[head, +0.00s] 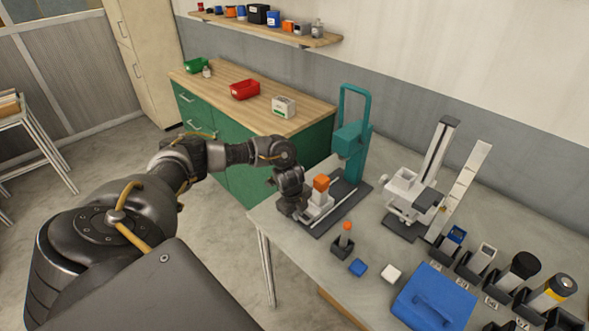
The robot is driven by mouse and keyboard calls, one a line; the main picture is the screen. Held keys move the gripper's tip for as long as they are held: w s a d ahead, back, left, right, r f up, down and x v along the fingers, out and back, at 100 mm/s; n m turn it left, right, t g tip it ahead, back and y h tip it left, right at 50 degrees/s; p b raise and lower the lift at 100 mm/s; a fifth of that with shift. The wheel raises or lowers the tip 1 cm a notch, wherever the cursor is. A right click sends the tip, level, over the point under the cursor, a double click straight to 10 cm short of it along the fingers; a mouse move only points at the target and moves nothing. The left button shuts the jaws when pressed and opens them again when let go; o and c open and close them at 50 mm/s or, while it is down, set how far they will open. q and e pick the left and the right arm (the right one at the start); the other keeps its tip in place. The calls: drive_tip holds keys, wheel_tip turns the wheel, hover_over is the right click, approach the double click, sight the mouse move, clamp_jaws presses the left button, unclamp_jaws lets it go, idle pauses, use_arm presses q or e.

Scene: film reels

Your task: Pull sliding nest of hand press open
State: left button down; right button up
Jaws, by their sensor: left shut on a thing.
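The teal hand press (352,138) stands on the grey table, with a tall loop handle on top and a dark base plate (348,203) under it. The pale sliding nest (319,209) is on the base plate, out in front of the press column, with an orange-topped part (321,184) upright in it. My left gripper (301,207) is at the nest's near left side, pointing down, and is shut on the nest. Its fingertips are small and partly hidden, so the exact grip point is unclear. My right gripper is not in view.
A small dark holder with an orange-tipped piece (343,240), a blue block (358,267), a white block (391,273) and a blue case (436,300) lie nearer. A white stand (416,190) and several black holders are on the right. A green cabinet (232,150) stands behind my arm.

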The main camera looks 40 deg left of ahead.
use_arm(q)
drive_tip(key=c, duration=1.5)
unclamp_jaws()
wheel_tip(320, 180, up, 11)
drive_tip(key=s, duration=0.2)
drive_tip(key=shift+f, duration=0.2)
